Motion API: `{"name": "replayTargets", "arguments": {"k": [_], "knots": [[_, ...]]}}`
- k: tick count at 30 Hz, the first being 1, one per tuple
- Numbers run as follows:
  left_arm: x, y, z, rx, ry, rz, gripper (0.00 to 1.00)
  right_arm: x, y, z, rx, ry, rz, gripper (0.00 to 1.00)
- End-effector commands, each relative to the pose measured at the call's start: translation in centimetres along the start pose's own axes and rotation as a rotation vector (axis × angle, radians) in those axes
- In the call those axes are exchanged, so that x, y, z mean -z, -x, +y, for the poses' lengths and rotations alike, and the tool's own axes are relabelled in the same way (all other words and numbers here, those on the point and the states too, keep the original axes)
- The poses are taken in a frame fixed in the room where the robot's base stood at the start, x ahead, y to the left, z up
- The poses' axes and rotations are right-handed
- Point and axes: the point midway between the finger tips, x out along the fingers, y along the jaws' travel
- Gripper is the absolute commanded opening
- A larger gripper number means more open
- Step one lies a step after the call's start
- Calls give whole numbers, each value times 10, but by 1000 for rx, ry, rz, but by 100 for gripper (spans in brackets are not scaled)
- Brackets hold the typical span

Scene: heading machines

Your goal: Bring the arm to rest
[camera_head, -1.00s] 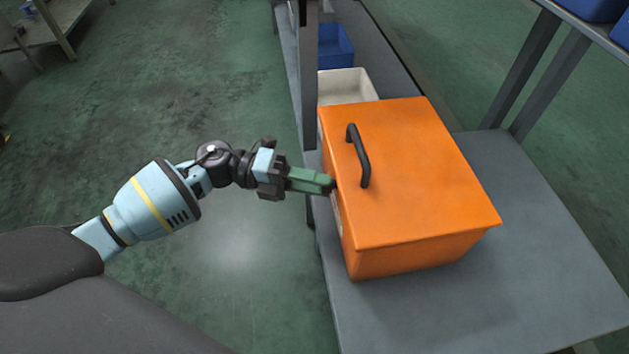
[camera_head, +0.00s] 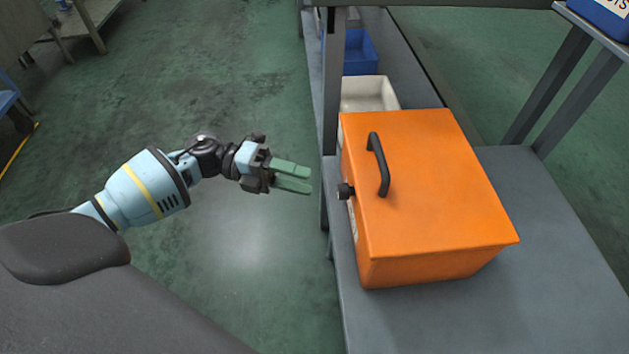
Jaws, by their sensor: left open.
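My left arm comes in from the left, and its gripper (camera_head: 308,181) hangs over the green floor. Its two green fingers are apart with nothing between them. They point right, toward the orange box, with a clear gap before it. The orange box (camera_head: 435,190) has its lid down and sits on a grey shelf. It has a black handle (camera_head: 378,164) on top and a dark knob (camera_head: 345,190) on its left side. My right gripper is not in view.
A grey shelf (camera_head: 560,250) holds the box, with a grey upright post (camera_head: 333,90) at its left edge. A white bin (camera_head: 368,93) and a blue bin (camera_head: 359,52) stand behind the box. The floor (camera_head: 250,260) around my left arm is clear.

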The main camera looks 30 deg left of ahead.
Motion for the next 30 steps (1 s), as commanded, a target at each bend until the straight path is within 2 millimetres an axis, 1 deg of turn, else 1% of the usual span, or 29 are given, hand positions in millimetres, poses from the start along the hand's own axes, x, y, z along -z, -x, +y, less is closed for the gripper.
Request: {"name": "replayTargets", "arguments": {"k": [1,5,20,23,25,28,30], "knots": [[0,4,0,-1,0,-1,50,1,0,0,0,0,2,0],[0,8,0,-1,-1,0,50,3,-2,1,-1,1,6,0],[1,7,1,2,2,-2,50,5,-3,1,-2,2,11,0],[7,2,6,22,38,-28,50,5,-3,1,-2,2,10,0],[16,-6,13,51,93,-73,50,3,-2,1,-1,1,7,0],[35,-17,28,109,218,-178,50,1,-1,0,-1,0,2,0],[51,-23,40,149,331,-272,50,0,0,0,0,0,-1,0]]}}
